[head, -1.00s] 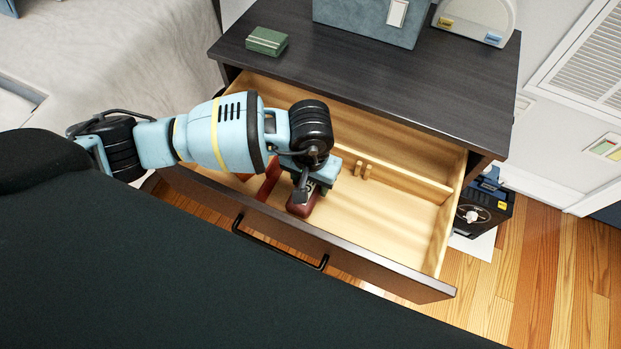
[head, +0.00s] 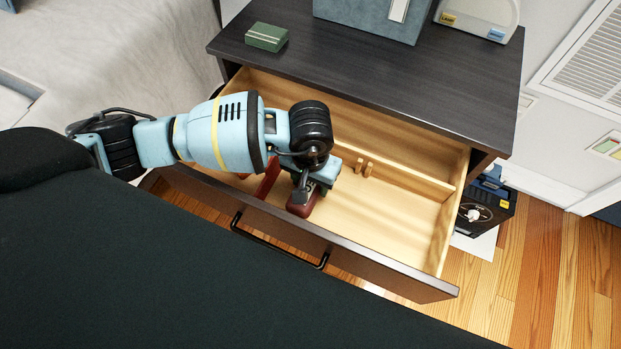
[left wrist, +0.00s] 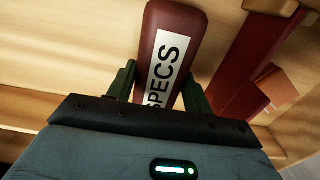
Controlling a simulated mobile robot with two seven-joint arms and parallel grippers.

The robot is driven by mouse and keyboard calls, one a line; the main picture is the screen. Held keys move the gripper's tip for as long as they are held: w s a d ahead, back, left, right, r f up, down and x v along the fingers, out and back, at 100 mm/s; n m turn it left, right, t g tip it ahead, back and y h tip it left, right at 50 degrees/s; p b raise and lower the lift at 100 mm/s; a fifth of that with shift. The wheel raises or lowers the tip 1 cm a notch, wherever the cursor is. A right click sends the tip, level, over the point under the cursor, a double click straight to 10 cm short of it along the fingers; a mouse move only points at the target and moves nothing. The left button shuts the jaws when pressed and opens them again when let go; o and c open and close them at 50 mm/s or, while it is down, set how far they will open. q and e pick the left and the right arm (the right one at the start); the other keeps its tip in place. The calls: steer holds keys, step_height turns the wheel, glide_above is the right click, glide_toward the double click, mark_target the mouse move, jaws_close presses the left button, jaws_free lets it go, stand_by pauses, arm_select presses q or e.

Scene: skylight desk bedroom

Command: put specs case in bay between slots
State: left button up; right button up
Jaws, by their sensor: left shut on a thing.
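The specs case (left wrist: 170,50) is dark red with a white label reading SPECS. My left gripper (left wrist: 158,88) is shut on it, one finger on each side in the left wrist view. In the head view the case (head: 304,205) shows below the gripper (head: 308,182), inside the open drawer (head: 400,222) near its front wall. Whether the case touches the drawer floor I cannot tell. A red divider (left wrist: 245,55) lies beside the case; part of it shows in the head view (head: 267,180) left of the gripper. My right gripper is not in view.
Two small wooden pegs (head: 363,168) stand by a wooden rail (head: 405,178) in the drawer. The drawer's right part is bare. A green box (head: 266,37) and a blue-grey bin (head: 365,18) stand on the dark top (head: 400,75).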

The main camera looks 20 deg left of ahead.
arm_select(q)
steer(key=shift+f+b, duration=0.6)
steer(key=shift+f, duration=0.25)
stand_by(0.5)
steer(key=o, duration=1.1)
steer(key=shift+c, duration=0.6)
steer(key=shift+c, duration=1.2)
